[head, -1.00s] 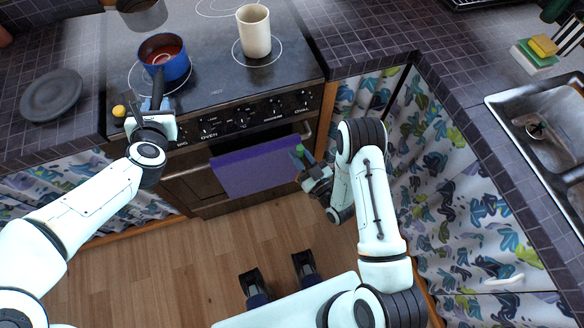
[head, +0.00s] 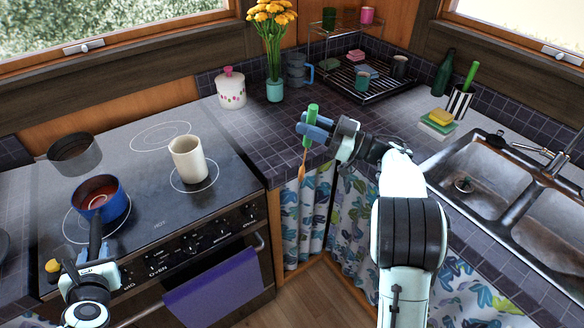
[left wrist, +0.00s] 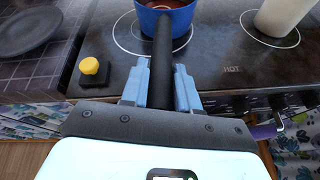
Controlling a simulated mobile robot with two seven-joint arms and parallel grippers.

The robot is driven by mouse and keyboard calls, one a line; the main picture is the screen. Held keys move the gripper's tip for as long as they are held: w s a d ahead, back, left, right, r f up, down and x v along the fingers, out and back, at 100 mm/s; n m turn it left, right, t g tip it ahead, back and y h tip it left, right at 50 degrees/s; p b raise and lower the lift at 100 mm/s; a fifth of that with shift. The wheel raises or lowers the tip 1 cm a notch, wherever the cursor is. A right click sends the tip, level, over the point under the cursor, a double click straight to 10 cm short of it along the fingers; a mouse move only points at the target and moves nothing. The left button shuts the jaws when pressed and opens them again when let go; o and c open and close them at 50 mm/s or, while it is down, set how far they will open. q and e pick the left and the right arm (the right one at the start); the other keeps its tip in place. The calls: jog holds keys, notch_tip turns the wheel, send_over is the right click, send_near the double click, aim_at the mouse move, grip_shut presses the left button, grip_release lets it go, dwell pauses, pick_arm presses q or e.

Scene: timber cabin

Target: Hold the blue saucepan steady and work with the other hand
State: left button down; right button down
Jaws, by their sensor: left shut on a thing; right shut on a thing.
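The blue saucepan (head: 116,206) sits on the front left ring of the stove, with something red inside. Its dark handle (head: 95,238) points toward me. My left gripper (head: 92,264) is shut on that handle. In the left wrist view the handle (left wrist: 162,55) runs between the fingers of the left gripper (left wrist: 160,93), and the pan (left wrist: 180,18) is partly cut off. My right gripper (head: 312,131) is shut on a green-handled tool (head: 312,112) with an orange-brown lower end, held upright near the counter corner, right of the stove.
A cream cup (head: 188,160) stands on the stove right of the saucepan, and a grey pot (head: 75,155) stands behind it. A flower vase (head: 275,90), white lidded jar (head: 231,92) and dish rack (head: 365,80) stand at the back. The sink (head: 480,185) is at right.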

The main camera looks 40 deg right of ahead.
jog(key=s+d+r+n+g+y, duration=0.1)
jog(key=s+d+r, duration=0.15)
jog(key=r, duration=0.35)
jog(key=s+d+r+n+y, duration=0.1)
jog(key=s+r+y, duration=0.15)
jog(key=r, duration=0.45)
jog(key=w+a+f+m+t+h, duration=0.1)
jog(key=w+a, duration=0.9)
jog(key=a, duration=0.4)
jog(key=w+a+t+h, duration=0.1)
jog(key=w+a+h, duration=0.1)
jog(key=w+a, duration=0.9)
jog(key=a+f+y, duration=0.1)
jog(key=a+f, duration=0.1)
jog(key=a, duration=1.2)
jog(key=a+f, duration=0.2)
jog(key=a, duration=1.3)
jog(key=w+f, duration=0.4)
jog(key=f, duration=0.6)
jog(key=shift+w+d+n+t, duration=0.15)
jog(key=shift+d+n+t, duration=0.15)
jog(key=shift+d+t, duration=0.1)
